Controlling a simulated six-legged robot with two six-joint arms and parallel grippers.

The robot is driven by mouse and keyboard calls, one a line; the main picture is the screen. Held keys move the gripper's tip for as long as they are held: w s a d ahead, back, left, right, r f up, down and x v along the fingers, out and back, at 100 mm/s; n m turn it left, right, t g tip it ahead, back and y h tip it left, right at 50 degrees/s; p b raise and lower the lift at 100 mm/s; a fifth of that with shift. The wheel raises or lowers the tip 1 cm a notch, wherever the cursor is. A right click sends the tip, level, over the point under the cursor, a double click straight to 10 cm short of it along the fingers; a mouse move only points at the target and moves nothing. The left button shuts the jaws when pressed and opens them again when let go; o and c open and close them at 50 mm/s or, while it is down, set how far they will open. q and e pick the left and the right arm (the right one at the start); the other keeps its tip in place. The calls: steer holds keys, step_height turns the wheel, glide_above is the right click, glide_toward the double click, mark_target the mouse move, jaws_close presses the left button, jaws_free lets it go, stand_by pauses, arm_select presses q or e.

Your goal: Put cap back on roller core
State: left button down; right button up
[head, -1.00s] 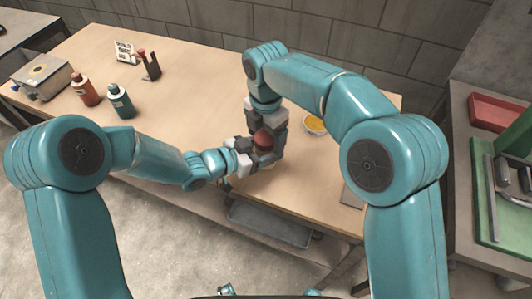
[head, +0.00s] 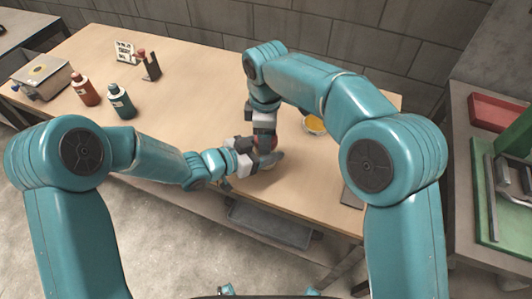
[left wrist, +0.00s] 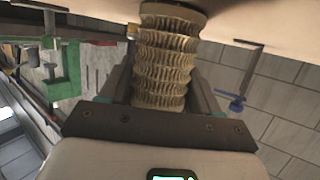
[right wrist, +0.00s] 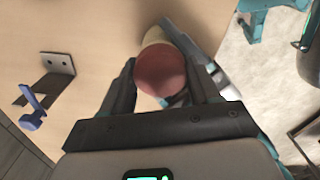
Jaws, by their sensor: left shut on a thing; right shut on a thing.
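The roller core (left wrist: 166,55) is a tan, ribbed cylinder in the left wrist view. My left gripper (left wrist: 160,85) is shut on it, with a finger on each side; in the head view this gripper (head: 255,160) is beside the table's front edge. The cap (right wrist: 161,72) is a round, dull red piece in the right wrist view. My right gripper (right wrist: 163,88) is shut on the cap, above the core. A pale rim (right wrist: 156,37) shows just behind the cap. In the head view the fingers mostly hide both pieces, so I cannot tell whether the cap is seated.
A yellow-filled bowl (head: 314,124) stands right of my grippers. A red bottle (head: 84,90), a teal bottle (head: 121,102), a metal box (head: 42,77), a sign (head: 124,51) and a dark stand (head: 151,66) are at the left. The middle of the table (head: 190,110) is clear.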

steer(key=shift+s, duration=0.1)
steer(key=o, duration=1.2)
steer(key=shift+c, duration=0.2)
steer(key=shift+r, duration=2.25)
steer(key=shift+c, duration=0.4)
steer(key=shift+n, duration=0.9)
steer(key=n, duration=0.1)
steer(key=r+n, duration=0.1)
steer(key=n, duration=0.1)
steer(key=shift+d+n, duration=0.2)
steer(key=shift+n, duration=0.1)
steer(key=r+n, duration=0.1)
steer(key=n, duration=0.3)
steer(key=shift+r, duration=0.4)
steer(key=shift+a+r, duration=0.25)
steer(key=shift+r, duration=0.05)
